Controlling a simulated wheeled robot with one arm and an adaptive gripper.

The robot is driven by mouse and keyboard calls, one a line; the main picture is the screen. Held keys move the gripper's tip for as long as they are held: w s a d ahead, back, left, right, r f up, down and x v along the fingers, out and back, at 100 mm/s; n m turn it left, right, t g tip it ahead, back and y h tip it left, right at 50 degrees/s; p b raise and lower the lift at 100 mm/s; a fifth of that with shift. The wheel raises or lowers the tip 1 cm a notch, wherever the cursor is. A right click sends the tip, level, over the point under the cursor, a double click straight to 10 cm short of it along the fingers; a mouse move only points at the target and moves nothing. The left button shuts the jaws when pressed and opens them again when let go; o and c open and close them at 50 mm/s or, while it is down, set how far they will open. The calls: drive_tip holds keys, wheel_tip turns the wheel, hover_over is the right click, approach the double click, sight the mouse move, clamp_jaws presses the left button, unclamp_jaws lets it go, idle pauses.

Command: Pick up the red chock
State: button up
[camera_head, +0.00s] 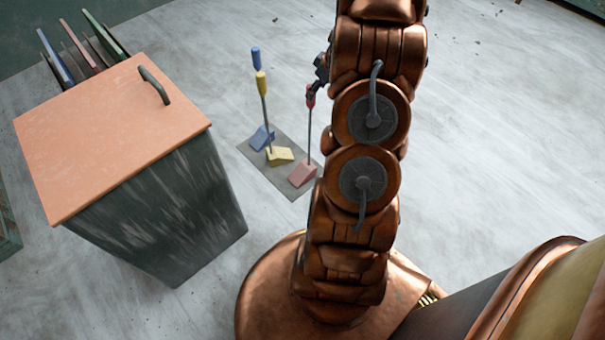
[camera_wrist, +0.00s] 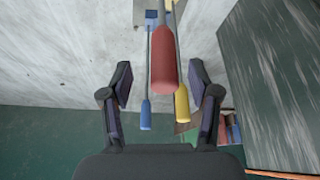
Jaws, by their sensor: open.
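The red chock (camera_head: 302,173) is a wedge with a thin upright rod and a red handle (camera_head: 310,97), standing on a grey mat (camera_head: 290,190) on the floor. In the wrist view the red handle (camera_wrist: 164,75) hangs large between the two fingers of my gripper (camera_wrist: 160,95). The fingers are apart and I see no contact with the handle. In the head view my gripper (camera_head: 319,80) is by the top of the red handle, partly hidden by my arm. The red wedge is out of sight in the wrist view.
A yellow chock (camera_head: 281,156) and a blue chock (camera_head: 262,138) with similar handles stand close by on the mat. A dark bin with an orange lid (camera_head: 110,130) stands to the left. Several coloured panels (camera_head: 80,52) are behind it. The floor to the right is clear.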

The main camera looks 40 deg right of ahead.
drive_tip(key=x, duration=0.2)
drive_tip(key=b+x, duration=0.1)
drive_tip(key=x, duration=0.2)
drive_tip(key=shift+w+a+f+b, duration=0.1)
drive_tip(key=shift+a+f+b, duration=0.15)
drive_tip(key=shift+f+b, duration=0.05)
drive_tip(key=c, duration=1.2)
